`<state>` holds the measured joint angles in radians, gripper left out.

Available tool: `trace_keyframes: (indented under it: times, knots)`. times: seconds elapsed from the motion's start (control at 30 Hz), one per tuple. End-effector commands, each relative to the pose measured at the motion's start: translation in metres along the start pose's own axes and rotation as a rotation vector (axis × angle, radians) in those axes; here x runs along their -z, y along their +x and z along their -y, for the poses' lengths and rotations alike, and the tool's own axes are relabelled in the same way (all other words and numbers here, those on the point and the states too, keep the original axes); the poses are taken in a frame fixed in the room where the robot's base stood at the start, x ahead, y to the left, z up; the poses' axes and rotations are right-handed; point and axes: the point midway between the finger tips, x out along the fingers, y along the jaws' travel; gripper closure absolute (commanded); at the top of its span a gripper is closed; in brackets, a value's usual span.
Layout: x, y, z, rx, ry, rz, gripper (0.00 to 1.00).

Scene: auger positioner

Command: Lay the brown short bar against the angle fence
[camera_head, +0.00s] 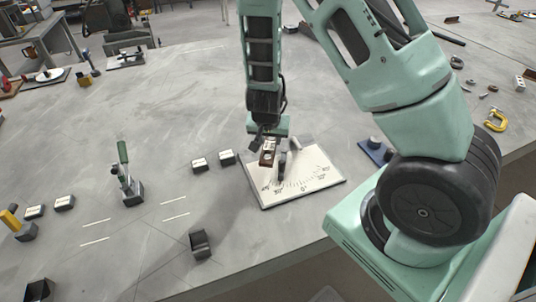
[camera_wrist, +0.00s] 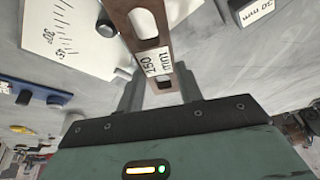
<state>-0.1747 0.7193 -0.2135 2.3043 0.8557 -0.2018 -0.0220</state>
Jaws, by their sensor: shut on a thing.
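The brown bar (camera_wrist: 150,38) has slots and a white label marked in mm. It extends up from between the fingers of my gripper (camera_wrist: 160,88) in the wrist view. In the head view, my gripper (camera_head: 266,142) is shut on the bar (camera_head: 268,158) over the back left part of the white angle board (camera_head: 322,180). The board has a printed degree scale, also seen in the wrist view (camera_wrist: 68,45). A dark upright part, apparently the angle fence (camera_head: 282,166), stands just right of the bar. I cannot tell whether they touch.
Small labelled blocks (camera_head: 199,163) stand left of the board. A green-handled clamp (camera_head: 127,178) is farther left, and a dark block (camera_head: 200,243) lies in front. A blue piece (camera_head: 376,150) lies to the right. The grey table is clear between these.

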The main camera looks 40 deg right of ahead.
Motion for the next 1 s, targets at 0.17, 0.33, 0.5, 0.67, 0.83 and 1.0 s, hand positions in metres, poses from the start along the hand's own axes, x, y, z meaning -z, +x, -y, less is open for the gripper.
trace_keyframes:
  times: [0.17, 0.33, 0.5, 0.67, 0.83, 1.0]
  knots:
    - [-0.006, 0.017, -0.001, -0.002, 0.000, 0.001, 1.00]
    - [-0.015, 0.038, -0.001, -0.002, 0.000, 0.000, 1.00]
    - [-0.017, 0.042, 0.001, 0.002, 0.000, -0.002, 1.00]
    - [-0.017, 0.042, 0.001, 0.002, -0.001, -0.002, 1.00]
    - [-0.019, 0.047, 0.001, 0.001, -0.001, -0.002, 1.00]
    - [-0.021, 0.051, 0.001, 0.001, -0.001, -0.002, 1.00]
